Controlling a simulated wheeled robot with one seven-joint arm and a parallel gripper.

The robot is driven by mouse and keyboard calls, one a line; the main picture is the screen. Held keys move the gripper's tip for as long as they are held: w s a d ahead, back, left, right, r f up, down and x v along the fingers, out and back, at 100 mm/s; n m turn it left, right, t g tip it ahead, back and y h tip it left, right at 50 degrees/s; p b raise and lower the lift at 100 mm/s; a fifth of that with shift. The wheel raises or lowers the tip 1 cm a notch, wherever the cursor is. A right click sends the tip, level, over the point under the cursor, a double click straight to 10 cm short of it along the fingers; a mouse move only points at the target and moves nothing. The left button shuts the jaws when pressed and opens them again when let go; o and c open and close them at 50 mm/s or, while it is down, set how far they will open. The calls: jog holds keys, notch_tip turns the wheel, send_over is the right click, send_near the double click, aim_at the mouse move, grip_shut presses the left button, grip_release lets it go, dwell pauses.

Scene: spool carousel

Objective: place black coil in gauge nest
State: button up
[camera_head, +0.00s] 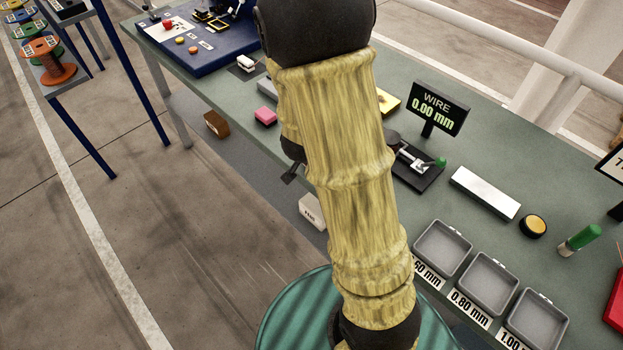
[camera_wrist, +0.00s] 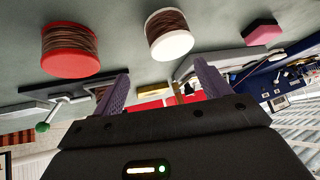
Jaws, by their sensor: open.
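My gripper (camera_wrist: 162,78) is open in the wrist view, its two purple fingers apart with nothing held between them. The gauge (camera_head: 418,166), a black base with a metal lever and green knob, stands beside the WIRE display reading 0.00 mm (camera_head: 437,108). Its lever and green knob (camera_wrist: 43,127) also show left of my fingers in the wrist view. My arm partly covers the gauge in the head view, and I cannot make out its nest. I cannot pick out a black coil for certain in either view.
A red spool (camera_wrist: 70,50) and a white spool (camera_wrist: 169,35) stand on the bench in the wrist view, near a pink block (camera_wrist: 262,32). Grey trays (camera_head: 487,282) line the bench's near edge. A silver bar (camera_head: 485,193) lies right of the gauge.

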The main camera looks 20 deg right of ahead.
jog(key=s+a+r+n+g+y, duration=0.3)
jog(key=s+a+n, duration=0.5)
jog(key=s, duration=0.5)
notch_tip(320, 180, up, 2)
jog(key=shift+r+n+g+y, duration=0.1)
jog(key=shift+n+g+y, duration=0.3)
jog(key=shift+n+y, duration=0.45)
